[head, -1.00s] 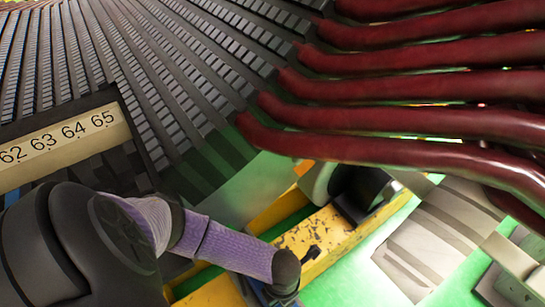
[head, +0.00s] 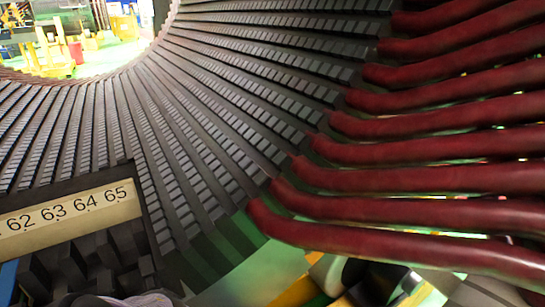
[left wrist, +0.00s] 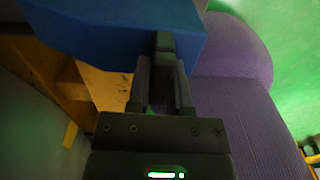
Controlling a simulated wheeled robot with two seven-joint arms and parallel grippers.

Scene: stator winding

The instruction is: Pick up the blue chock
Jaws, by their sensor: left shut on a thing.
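The blue chock (left wrist: 110,28) fills the upper left of the left wrist view. My left gripper (left wrist: 163,50) is shut on it, with the fingertips at its lower right part. The far end of the chock is cut off by the frame. In the head view only a sliver of my left arm shows at the bottom edge, and its gripper is out of frame. My right gripper is in neither view.
Dark slotted stator bars (head: 215,90) curve across the head view. Several dark red coil ends (head: 430,180) stick out at the right. A label strip (head: 70,210) numbered 62 to 65 lies at lower left. Yellow structure (left wrist: 105,85) is close to the gripper.

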